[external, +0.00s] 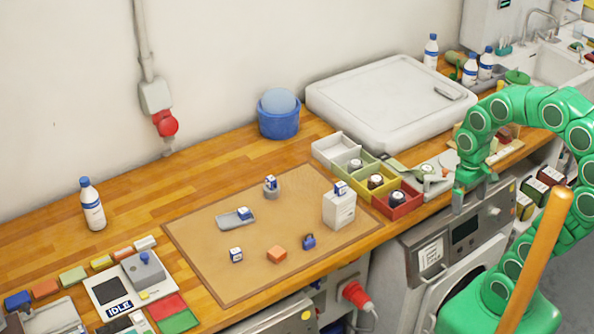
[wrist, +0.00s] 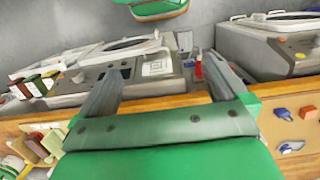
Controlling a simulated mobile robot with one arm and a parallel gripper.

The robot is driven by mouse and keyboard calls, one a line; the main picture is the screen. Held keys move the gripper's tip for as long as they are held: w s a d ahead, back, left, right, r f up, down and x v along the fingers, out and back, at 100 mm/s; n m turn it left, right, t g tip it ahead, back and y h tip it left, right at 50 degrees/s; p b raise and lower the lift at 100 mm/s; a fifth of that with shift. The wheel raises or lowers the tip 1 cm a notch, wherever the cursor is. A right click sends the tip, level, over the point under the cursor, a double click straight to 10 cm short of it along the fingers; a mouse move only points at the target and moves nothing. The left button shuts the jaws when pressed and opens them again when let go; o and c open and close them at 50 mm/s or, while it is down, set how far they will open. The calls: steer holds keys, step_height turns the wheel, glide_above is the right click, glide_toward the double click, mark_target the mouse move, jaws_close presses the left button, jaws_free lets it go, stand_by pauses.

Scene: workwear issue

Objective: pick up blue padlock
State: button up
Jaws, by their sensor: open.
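The blue padlock (external: 309,241) lies near the front edge of the brown mat (external: 225,280), right of an orange block (external: 277,254). In the wrist view a small blue thing (wrist: 282,113) at the right, beside an orange one, looks like the padlock. My gripper (external: 474,195) hangs at the right, near the counter's front edge, well apart from the padlock. In the wrist view my gripper (wrist: 163,63) has its two grey fingers spread, with nothing between them.
Open boxes, including a red one (external: 397,203), stand between the mat and my gripper. A grey dish (external: 236,219) and small blue-and-white items are on the mat. A washing machine (external: 455,252) is below.

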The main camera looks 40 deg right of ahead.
steer(key=s, duration=0.1)
steer(key=s+d+f, duration=0.1)
steer(key=s, duration=0.2)
steer(key=shift+s+d+f, duration=0.2)
steer(key=shift+s+f, duration=0.05)
steer(key=shift+f, duration=0.05)
steer(key=c, duration=0.6)
steer(key=shift+o, duration=0.2)
steer(key=shift+r, duration=0.1)
